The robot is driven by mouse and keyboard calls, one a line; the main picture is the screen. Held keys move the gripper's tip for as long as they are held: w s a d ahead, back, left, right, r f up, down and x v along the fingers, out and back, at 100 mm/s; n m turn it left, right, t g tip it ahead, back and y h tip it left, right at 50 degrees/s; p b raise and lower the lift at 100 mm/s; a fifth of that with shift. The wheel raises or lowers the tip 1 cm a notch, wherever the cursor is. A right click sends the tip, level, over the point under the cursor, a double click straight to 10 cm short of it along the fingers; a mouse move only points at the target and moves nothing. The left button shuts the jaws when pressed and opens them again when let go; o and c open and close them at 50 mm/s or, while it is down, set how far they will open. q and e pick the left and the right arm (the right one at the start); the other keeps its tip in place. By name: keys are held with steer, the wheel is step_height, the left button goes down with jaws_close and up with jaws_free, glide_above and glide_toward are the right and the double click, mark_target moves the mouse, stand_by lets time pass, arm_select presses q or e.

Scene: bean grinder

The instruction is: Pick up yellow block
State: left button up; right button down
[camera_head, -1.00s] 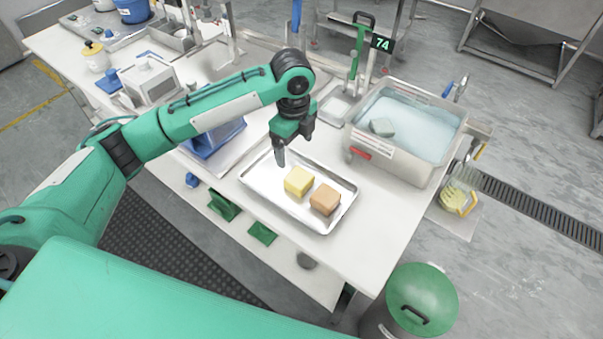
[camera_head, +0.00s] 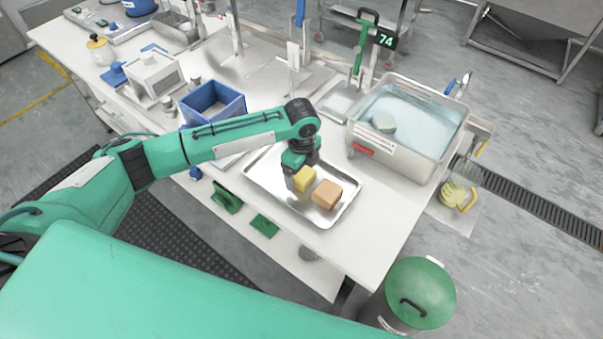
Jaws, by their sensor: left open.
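The yellow block (camera_head: 305,180) sits on a shiny metal tray (camera_head: 263,181) on the white table. A light brown block (camera_head: 327,195) sits on the tray just to its right. My left gripper (camera_head: 301,178) is lowered at the yellow block, pointing down. One finger shows at the block's left side; the other finger is hidden or hard to make out. The gripper is open, and the block still rests on the tray. Part of the yellow block is hidden behind the gripper. My right gripper is not in view.
A metal basin of water (camera_head: 408,125) with a pale block in it stands right of the tray. A blue open bin (camera_head: 212,100) is behind my left arm. A green-lidded barrel (camera_head: 420,293) stands on the floor by the table's front right corner.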

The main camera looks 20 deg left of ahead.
arm_select(q)
steer(key=shift+f, duration=0.45)
steer(key=shift+c, duration=0.5)
steer(key=c, duration=1.1)
steer(key=shift+r, duration=0.1)
